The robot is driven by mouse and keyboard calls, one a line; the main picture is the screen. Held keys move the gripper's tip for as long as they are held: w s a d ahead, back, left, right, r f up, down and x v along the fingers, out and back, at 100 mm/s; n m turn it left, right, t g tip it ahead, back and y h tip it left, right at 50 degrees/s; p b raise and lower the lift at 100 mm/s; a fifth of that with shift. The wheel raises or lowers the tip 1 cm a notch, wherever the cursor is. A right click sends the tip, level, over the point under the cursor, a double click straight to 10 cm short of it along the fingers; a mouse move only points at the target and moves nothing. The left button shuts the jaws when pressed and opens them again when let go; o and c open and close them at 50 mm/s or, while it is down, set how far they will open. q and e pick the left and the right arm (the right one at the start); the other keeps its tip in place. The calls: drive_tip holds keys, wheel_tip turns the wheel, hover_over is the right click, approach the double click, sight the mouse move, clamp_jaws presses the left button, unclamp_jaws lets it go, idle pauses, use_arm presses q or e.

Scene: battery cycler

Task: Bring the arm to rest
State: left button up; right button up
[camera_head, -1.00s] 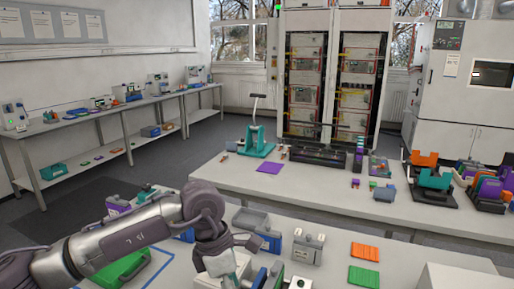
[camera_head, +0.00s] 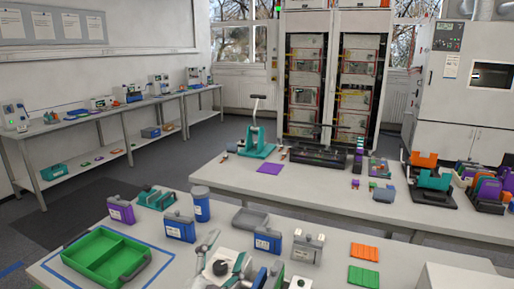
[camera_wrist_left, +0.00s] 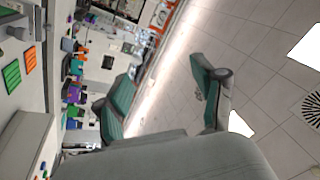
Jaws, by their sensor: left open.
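My right gripper is not in view.
The near table (camera_head: 320,275) holds a green tray (camera_head: 105,256), a blue canister (camera_head: 201,204), several blue and grey boxes, a grey tray (camera_head: 250,219) and orange and green slabs (camera_head: 364,252). A second table (camera_head: 320,190) with fixtures stands behind it.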

use_arm(q)
drive_tip(key=s+a+f+n+g+y, duration=0.35)
drive_tip(key=a+f+n+y, duration=0.3)
drive_tip(key=f, duration=0.55)
drive_tip(key=s+a+f+n+g, duration=0.35)
drive_tip(key=s+f+g, duration=0.25)
drive_tip(key=s+f, duration=0.4)
drive_tip(key=s+a+f+n+g, duration=0.2)
drive_tip(key=s+a+f+g, duration=0.45)
drive_tip(key=s, duration=0.55)
wheel_tip(320, 180, down, 26)
drive_tip(key=s+d+g, duration=0.1)
drive_tip(key=d+g, duration=0.1)
drive_tip(key=s+a+f+g, duration=0.1)
drive_tip(key=s+a+f, duration=0.2)
drive_tip(key=s+f, duration=1.4)
drive_tip(key=shift+s+f+m+y, duration=0.2)
drive_tip(key=shift+f+m+y, duration=0.05)
drive_tip(key=shift+m+y, duration=0.15)
